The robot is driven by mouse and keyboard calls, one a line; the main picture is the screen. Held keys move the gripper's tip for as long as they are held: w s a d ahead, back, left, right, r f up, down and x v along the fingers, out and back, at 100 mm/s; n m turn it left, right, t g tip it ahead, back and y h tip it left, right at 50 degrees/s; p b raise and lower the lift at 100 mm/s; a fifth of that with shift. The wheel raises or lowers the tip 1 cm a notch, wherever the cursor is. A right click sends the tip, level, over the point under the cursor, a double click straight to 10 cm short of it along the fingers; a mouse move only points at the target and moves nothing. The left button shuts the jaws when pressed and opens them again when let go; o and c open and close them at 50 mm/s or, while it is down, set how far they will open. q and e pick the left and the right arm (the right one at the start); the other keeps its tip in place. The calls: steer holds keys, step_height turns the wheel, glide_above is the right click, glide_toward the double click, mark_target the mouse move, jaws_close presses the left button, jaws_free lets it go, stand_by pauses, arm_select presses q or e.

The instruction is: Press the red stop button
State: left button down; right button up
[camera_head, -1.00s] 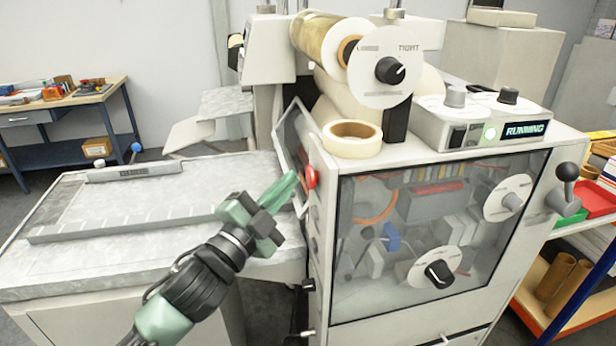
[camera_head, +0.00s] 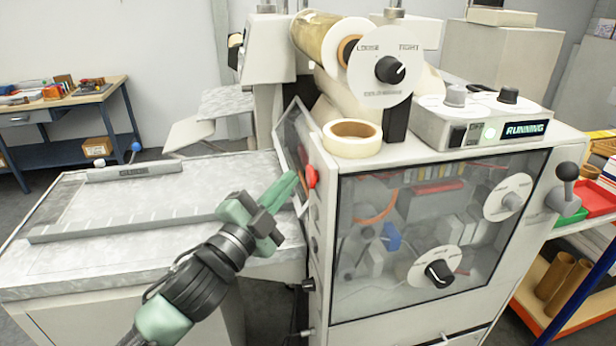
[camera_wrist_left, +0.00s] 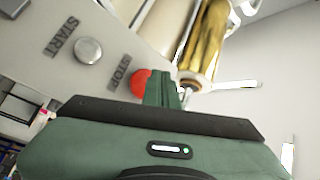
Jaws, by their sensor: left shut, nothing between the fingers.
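The red stop button (camera_head: 311,176) sits on the left edge of the machine's front, beside the window. In the left wrist view the red button (camera_wrist_left: 139,84) is next to the word STOP, partly hidden behind my fingers. My left gripper (camera_head: 292,182) is shut and empty, its green fingertips just left of the button. In the left wrist view the fingertips (camera_wrist_left: 162,84) overlap the button's right side; I cannot tell whether they touch it. The display (camera_head: 525,129) reads RUNNING. My right gripper is not in view.
A silver START button (camera_wrist_left: 88,50) is beside the stop button in the wrist view. A tape roll (camera_head: 352,138) lies on the machine top. A tilted clear guard (camera_head: 290,140) stands close behind my gripper. A flat feed table (camera_head: 140,205) extends left.

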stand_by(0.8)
arm_select(q)
steer(key=shift+w+d, duration=0.1)
steer(key=shift+d, duration=0.35)
steer(key=shift+w+d+p, duration=0.1)
steer(key=shift+d+p, duration=0.2)
steer(key=shift+d, duration=0.05)
stand_by(0.6)
steer(key=shift+a, duration=0.1)
steer(key=shift+s+a, duration=0.25)
steer(key=shift+a, duration=0.45)
steer(key=shift+s+a+p, duration=0.1)
steer(key=shift+s+a, duration=0.1)
steer(key=shift+a, duration=0.6)
steer(key=shift+s+a+p, duration=0.1)
steer(key=shift+s+a, duration=0.15)
steer(key=shift+a, duration=0.55)
steer(key=shift+s+a+p, duration=0.1)
steer(key=shift+s+a, duration=0.1)
steer(key=shift+a, duration=0.6)
